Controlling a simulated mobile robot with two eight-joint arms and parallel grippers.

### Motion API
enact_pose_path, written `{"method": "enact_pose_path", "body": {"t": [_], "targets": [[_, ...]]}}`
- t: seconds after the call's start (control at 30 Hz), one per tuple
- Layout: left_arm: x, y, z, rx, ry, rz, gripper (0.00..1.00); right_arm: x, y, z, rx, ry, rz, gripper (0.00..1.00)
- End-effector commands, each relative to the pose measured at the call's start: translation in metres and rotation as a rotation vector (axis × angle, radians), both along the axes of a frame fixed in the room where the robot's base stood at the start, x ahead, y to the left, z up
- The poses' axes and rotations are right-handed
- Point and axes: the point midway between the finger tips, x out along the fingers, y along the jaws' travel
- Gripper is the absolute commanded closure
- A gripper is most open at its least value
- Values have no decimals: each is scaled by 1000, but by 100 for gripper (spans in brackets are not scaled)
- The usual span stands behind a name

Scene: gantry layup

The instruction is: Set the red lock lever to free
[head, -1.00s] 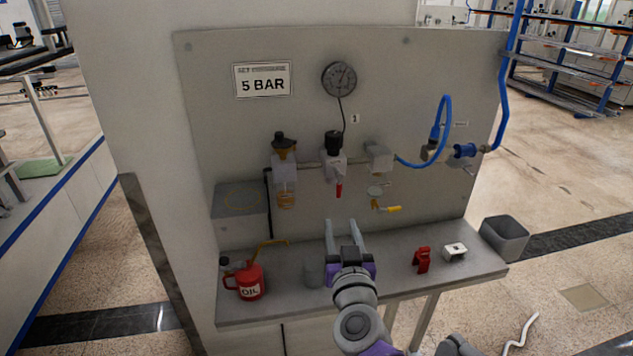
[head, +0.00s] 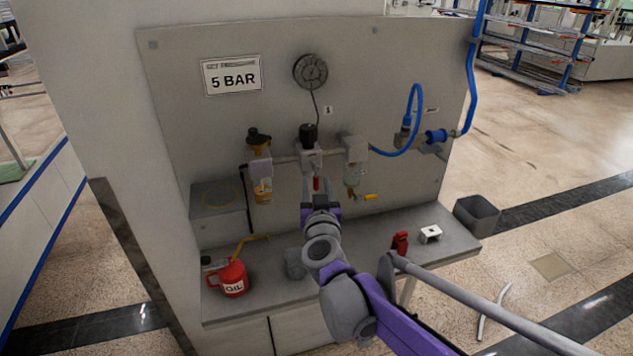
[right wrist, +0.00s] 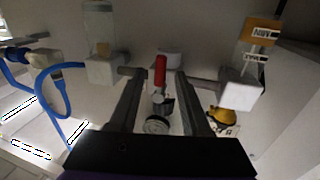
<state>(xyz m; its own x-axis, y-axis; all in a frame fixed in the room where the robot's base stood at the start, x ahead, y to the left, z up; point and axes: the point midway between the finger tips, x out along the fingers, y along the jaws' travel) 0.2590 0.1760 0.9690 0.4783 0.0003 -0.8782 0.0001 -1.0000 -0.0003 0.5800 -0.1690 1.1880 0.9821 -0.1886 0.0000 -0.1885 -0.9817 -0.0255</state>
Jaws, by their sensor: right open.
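The red lock lever (head: 316,183) hangs below the black-knobbed regulator (head: 309,150) in the middle of the panel. My right gripper (head: 319,181) is open in front of the panel, at the lever. In the right wrist view the red lever (right wrist: 160,70) shows between the two spread fingers (right wrist: 160,76), apart from both in the picture. I cannot tell how deep it sits between them. The lever's lower end is partly hidden in the head view by my gripper. My left gripper is not in view.
A pressure gauge (head: 310,71) is above. On the bench (head: 365,233) stand a red oil can (head: 233,279), a grey cup (head: 295,264), a red clip (head: 400,243) and a white block (head: 430,234).

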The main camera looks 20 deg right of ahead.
Motion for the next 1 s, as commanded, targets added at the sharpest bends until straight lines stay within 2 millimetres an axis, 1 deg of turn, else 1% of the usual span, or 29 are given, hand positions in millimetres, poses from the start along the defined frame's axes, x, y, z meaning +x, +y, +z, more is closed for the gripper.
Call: {"method": "enact_pose_path", "body": {"t": [0.1,0.37,0.4,0.57,0.6,0.63,1.0], "targets": [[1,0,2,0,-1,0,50,5,-1,0,0,0,0,52],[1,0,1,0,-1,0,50,6,-1,-1,0,0,0,52],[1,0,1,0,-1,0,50,6,-1,-1,0,0,0,60],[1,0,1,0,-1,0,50,5,-1,-1,0,0,0,88],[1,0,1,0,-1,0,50,5,-1,-1,0,0,0,96],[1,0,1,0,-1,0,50,5,-1,-1,0,0,0,100],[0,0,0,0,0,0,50,5,-1,-1,7,1,0,100]]}}
